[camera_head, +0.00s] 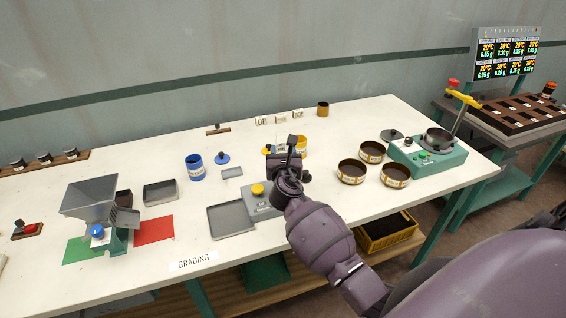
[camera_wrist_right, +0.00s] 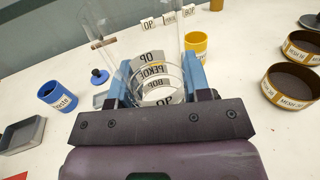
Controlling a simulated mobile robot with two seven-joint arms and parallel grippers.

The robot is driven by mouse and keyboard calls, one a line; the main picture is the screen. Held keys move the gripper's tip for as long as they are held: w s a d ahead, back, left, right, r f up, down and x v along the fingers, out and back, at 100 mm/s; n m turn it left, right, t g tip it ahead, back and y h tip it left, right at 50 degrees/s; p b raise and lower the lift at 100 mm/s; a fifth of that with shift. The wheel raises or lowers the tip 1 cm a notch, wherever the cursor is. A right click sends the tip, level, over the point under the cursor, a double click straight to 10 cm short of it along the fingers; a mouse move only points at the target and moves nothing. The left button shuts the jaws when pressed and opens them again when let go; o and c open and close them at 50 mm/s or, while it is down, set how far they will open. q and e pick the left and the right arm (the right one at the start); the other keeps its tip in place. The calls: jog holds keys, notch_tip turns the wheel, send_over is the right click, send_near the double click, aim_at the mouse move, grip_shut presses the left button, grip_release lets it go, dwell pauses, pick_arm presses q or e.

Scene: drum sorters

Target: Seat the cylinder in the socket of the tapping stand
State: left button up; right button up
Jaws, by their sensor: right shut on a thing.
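My right gripper (camera_head: 290,150) is over the middle of the table. In the right wrist view its blue fingers (camera_wrist_right: 155,88) are shut on a clear glass cylinder (camera_wrist_right: 148,50), which stands up between them. Label cards show through the glass. In the head view the cylinder is too clear to make out. The tapping stand (camera_head: 258,205) looks like the grey box with a yellow button, just left of and below my right gripper. My gripper and arm cover its right part, so the socket is hidden. I cannot tell whether the cylinder touches the stand. My left gripper is not in view.
A grey tray (camera_head: 231,220) lies left of the stand. A blue cup (camera_head: 195,168) and a yellow cup (camera_head: 301,145) stand behind it. Several round sieves (camera_head: 352,172) and a green machine (camera_head: 428,155) are at right. A hopper (camera_head: 90,197) stands at left.

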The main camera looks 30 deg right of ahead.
notch_tip(320, 180, down, 3)
jog(key=shift+r, duration=0.1)
jog(key=o, duration=1)
jog(key=shift+f+b, duration=0.35)
jog(key=shift+b, duration=0.25)
jog(key=v, duration=1.1)
jog(key=shift+d, duration=0.15)
